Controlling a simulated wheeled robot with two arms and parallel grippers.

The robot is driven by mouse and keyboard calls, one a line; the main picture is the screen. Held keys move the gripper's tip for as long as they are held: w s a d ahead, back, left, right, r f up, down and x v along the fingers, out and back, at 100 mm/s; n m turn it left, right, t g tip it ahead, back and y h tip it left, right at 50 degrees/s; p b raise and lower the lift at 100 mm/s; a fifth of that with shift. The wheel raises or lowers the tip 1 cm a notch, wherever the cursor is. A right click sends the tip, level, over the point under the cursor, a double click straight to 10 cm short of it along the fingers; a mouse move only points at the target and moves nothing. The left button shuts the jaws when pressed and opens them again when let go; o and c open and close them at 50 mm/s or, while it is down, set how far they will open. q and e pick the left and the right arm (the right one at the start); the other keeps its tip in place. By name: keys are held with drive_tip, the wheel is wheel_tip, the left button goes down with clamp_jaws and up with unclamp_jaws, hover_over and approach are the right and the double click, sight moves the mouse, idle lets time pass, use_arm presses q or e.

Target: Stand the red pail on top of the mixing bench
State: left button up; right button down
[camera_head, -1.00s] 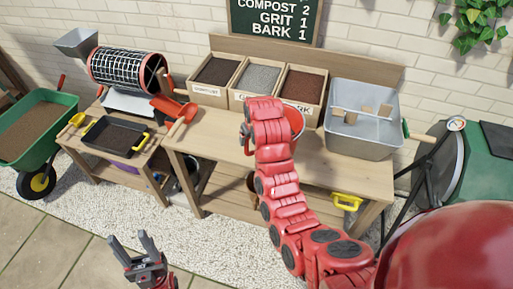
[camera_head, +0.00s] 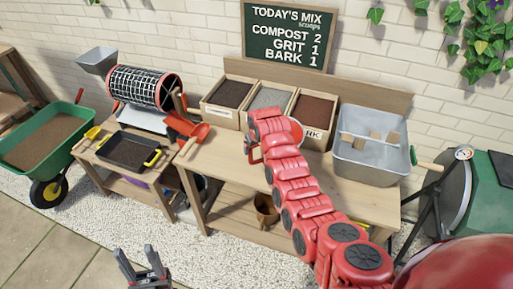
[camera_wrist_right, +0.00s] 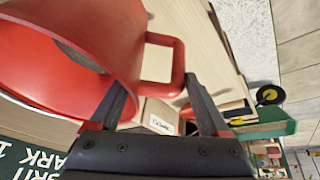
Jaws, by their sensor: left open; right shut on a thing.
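The red pail (camera_head: 297,128) is mostly hidden behind my right arm in the head view, over the back of the mixing bench (camera_head: 228,158) in front of the bins. In the right wrist view the pail (camera_wrist_right: 120,45) fills the left side, with its looped handle (camera_wrist_right: 178,65) toward the middle. My right gripper (camera_wrist_right: 165,105) is shut on the pail near its handle; the exact contact is hard to see. I cannot tell whether the pail's base touches the bench top. My left gripper (camera_head: 137,250) is open and empty, low in front, away from the bench.
Labelled bins (camera_head: 228,95) and a grey tub (camera_head: 370,150) line the bench's back. A red scoop (camera_head: 190,130) lies at its left end. A side table with a black tray (camera_head: 128,150) and a green wheelbarrow (camera_head: 60,145) stand left. The bench's front left top is clear.

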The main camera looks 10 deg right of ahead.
sight(256, 161)
drive_tip(key=shift+w+r, duration=0.2)
drive_tip(key=shift+f+p, duration=0.2)
drive_tip(key=shift+p, duration=0.2)
drive_tip(key=shift+s+f+p, duration=0.1)
drive_tip(key=shift+f+p, duration=0.25)
drive_tip(key=shift+f, duration=0.15)
drive_tip(key=shift+f+p, duration=0.4)
drive_tip(key=shift+f, duration=0.75)
drive_tip(key=shift+c, duration=1.4)
unclamp_jaws()
drive_tip(key=shift+f, duration=0.15)
drive_tip(key=shift+o, duration=1.4)
